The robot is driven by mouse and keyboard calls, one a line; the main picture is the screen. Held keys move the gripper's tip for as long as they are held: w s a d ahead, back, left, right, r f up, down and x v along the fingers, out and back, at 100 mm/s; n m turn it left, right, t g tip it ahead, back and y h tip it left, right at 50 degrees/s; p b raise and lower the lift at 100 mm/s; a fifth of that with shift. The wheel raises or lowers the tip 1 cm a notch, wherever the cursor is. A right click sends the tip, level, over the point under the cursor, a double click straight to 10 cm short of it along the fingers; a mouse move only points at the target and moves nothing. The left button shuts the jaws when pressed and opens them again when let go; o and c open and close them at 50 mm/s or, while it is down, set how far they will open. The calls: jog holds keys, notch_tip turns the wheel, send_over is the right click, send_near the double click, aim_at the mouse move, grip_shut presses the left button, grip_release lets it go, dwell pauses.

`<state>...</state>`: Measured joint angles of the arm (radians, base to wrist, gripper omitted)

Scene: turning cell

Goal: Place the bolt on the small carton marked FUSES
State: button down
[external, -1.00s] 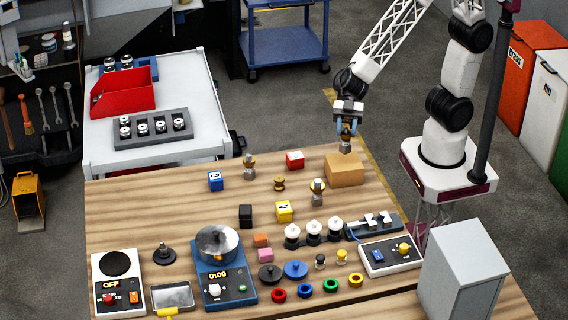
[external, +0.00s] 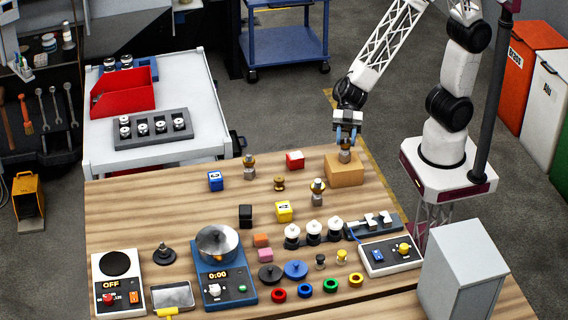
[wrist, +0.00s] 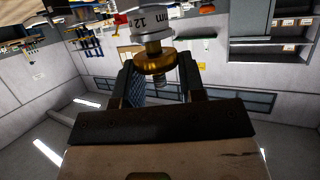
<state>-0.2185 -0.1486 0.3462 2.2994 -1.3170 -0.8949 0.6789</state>
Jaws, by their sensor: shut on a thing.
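The bolt (external: 345,152), with a grey head and a brass-coloured collar, is upright at the top of the small tan carton (external: 346,173) at the table's far right. My gripper (external: 345,138) points down over the carton, its blue fingers shut on the bolt's upper part. In the wrist view, the bolt (wrist: 155,62) shows between the fingers of my gripper (wrist: 160,78), with "12" and "mm" on its grey part. I cannot tell whether the bolt's lower end touches the carton. No marking on the carton is readable.
Two similar bolt-like pieces stand on the table, one at the back (external: 249,168) and one nearer (external: 318,192). A red cube (external: 295,160) stands left of the carton. A control box (external: 390,255) and a grey cabinet (external: 462,270) are nearer the front right.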

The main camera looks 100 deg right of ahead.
jog(key=shift+f, duration=0.15)
jog(key=c, duration=0.7)
grip_release()
jog(key=v, duration=1.2)
dwell(0.5)
